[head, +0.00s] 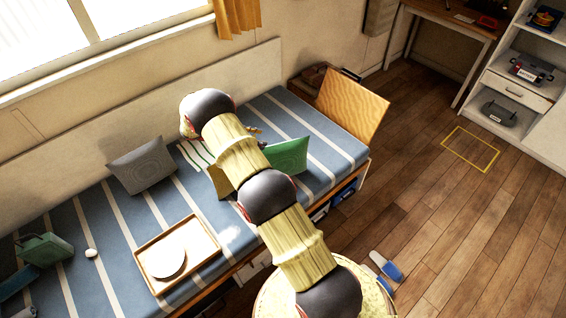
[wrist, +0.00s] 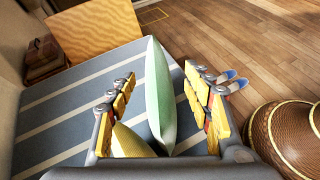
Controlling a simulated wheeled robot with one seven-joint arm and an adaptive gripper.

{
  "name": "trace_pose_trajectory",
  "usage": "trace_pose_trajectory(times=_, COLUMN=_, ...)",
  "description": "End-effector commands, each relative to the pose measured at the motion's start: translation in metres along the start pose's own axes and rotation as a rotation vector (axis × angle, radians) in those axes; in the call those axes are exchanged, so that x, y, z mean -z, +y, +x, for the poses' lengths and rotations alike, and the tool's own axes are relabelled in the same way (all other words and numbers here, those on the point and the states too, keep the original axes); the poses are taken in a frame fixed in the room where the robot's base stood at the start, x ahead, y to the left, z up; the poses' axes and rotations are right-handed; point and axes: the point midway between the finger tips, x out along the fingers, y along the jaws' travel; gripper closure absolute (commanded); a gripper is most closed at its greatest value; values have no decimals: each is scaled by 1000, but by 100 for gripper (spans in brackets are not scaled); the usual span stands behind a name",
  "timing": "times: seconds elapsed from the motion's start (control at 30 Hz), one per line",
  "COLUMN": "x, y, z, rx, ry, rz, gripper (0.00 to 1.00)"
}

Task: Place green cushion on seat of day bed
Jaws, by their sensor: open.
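The green cushion (head: 290,156) is on or just above the striped blue seat of the day bed (head: 325,145), toward its right end in the head view. In the wrist view the green cushion (wrist: 158,100) stands on edge between the fingers of my gripper (wrist: 159,75). My gripper is open, with a visible gap on each side of the cushion. My arm hides most of the gripper in the head view. I cannot tell whether the cushion's lower edge touches the seat.
A yellow cushion (head: 222,186) is close by, also in the wrist view (wrist: 130,142). A grey cushion (head: 142,165), a wooden tray (head: 146,287) and a green box-like item (head: 45,248) are on the bed. A wooden panel (head: 352,105) stands at its end. Blue slippers (head: 386,266) lie on the floor.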

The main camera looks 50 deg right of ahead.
Motion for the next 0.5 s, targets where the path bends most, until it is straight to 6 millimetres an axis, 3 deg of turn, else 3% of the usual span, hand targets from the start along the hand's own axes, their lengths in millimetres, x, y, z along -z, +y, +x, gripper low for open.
trace_pose_trajectory(times=0.2, x=28, y=5, z=31, rx=-7, ry=-71, rz=-74, gripper=49)
trace_pose_trajectory(times=0.5, x=33, y=6, z=57, rx=-8, ry=-90, rz=-94, gripper=49)
